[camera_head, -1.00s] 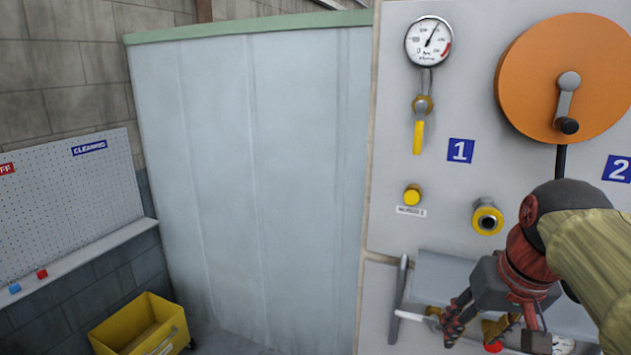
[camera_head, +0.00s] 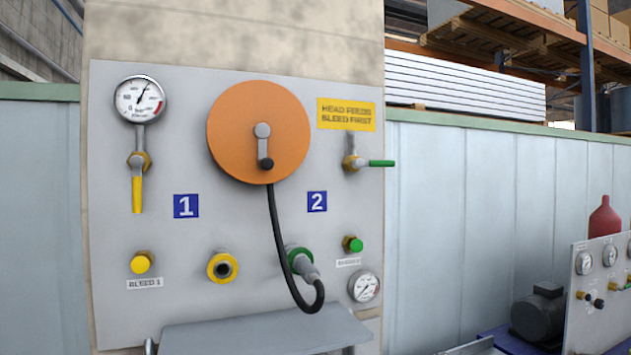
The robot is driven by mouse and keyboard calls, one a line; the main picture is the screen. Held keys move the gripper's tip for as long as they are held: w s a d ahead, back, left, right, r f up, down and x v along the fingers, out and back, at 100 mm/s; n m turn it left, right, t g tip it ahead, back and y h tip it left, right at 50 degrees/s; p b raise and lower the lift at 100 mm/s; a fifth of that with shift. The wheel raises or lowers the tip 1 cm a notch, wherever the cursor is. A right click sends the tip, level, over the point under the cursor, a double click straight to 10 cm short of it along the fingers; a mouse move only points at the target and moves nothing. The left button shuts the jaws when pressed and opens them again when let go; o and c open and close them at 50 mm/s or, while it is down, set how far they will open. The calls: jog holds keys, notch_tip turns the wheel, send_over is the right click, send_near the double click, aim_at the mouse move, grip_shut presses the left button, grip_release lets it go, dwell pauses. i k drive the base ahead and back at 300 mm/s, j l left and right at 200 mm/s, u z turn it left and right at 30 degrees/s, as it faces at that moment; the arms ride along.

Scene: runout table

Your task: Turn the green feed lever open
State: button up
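The green feed lever (camera_head: 381,163) sits on a brass valve (camera_head: 354,162) at the upper right of the grey panel, below the yellow sign. Its handle points sideways to the right, across the line of the grey pipe above the valve. The yellow lever (camera_head: 137,193) on the left valve points straight down. A black hose (camera_head: 277,225) runs from the orange reel (camera_head: 230,135) to the green-ringed coupling (camera_head: 301,262) under label 2. My gripper is out of view.
The panel carries a left gauge (camera_head: 140,99), a lower right gauge (camera_head: 364,286), a yellow button (camera_head: 141,263), a green button (camera_head: 352,244) and an open yellow port (camera_head: 222,267). A grey shelf (camera_head: 262,331) juts out below. A motor (camera_head: 538,312) stands at the right.

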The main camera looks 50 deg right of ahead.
aim_at(356, 163)
jog(key=z, duration=1.85)
